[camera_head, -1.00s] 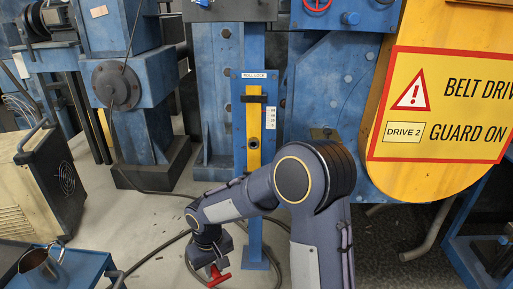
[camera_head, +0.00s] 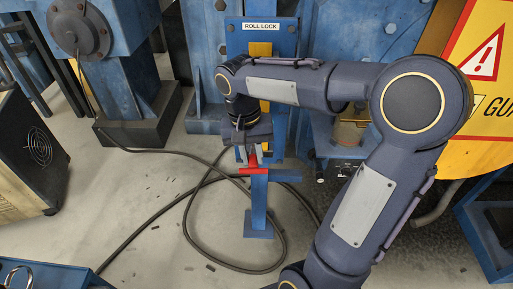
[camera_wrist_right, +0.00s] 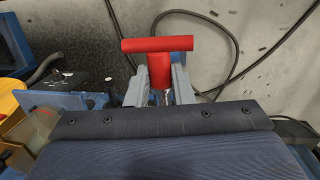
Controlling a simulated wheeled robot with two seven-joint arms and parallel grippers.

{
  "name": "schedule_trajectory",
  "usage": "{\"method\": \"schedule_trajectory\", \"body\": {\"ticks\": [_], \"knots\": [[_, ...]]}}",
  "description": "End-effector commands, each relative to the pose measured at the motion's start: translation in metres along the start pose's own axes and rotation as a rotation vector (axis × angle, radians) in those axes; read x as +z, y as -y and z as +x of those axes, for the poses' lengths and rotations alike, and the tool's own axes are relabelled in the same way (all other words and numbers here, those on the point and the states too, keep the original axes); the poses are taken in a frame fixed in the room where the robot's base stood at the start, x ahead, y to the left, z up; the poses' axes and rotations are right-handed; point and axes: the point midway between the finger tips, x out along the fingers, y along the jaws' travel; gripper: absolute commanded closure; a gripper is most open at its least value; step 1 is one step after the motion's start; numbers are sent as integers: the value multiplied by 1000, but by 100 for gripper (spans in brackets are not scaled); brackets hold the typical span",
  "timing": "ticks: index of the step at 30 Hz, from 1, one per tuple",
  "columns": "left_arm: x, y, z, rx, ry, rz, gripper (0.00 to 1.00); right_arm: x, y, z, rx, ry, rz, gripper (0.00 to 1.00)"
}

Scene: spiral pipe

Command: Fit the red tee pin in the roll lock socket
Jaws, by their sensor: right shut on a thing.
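The red tee pin (camera_head: 254,170) hangs below my right gripper (camera_head: 248,156) in the head view, in front of the blue post under the ROLL LOCK panel (camera_head: 236,45). In the right wrist view my right gripper (camera_wrist_right: 158,90) is shut on the stem of the red tee pin (camera_wrist_right: 160,45), with its crossbar beyond the fingertips. The panel's label and the top of its yellow strip (camera_head: 260,49) show. My right forearm covers the lower strip, and the socket cannot be seen. My left gripper is in neither current view.
A yellow belt-drive guard (camera_head: 478,110) is on the right. A blue post with a foot plate (camera_head: 259,222) stands below the panel. A dark cable (camera_head: 190,235) loops over the floor. A blue cart (camera_head: 50,275) is at the lower left.

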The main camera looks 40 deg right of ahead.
Motion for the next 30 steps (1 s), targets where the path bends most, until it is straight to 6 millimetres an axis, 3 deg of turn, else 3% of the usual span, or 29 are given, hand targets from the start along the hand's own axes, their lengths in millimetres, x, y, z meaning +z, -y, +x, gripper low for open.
{"method": "schedule_trajectory", "body": {"ticks": [5, 18, 30], "knots": [[-1, -1, -1, 0, 0, 0, 64, 6, -13, -12, 6, 14, 54, 100], [-3, -2, -5, 0, 0, 0, 64, 6, -12, -13, 19, 15, 63, 100], [-9, -8, -18, 0, 0, 0, 64, -30, -14, -16, 18, 16, 65, 100]]}}
